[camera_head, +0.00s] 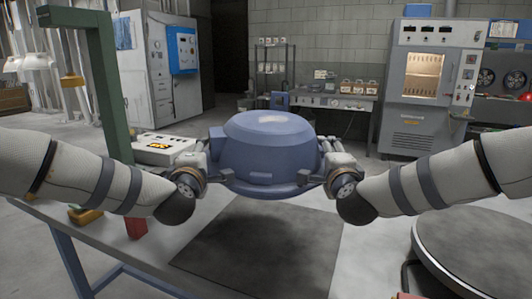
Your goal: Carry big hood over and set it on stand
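The big hood (265,150) is a blue, rounded dome with a wide lower rim, upright in the middle of the view. It appears raised above the table, held from both sides. My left gripper (216,163) is at its left side and my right gripper (316,172) is at its right side. Both appear shut on the hood's side fittings, though the fingertips are partly hidden. A round grey platform with a dark rim (485,245), which may be the stand, is at the lower right, apart from the hood.
A dark square mat (255,250) lies below the hood. A green post frame (108,90) rises at the left, with a white control box (168,150) near it. Small yellow and red pieces lie at the left table edge. A grey oven cabinet (425,85) stands far behind.

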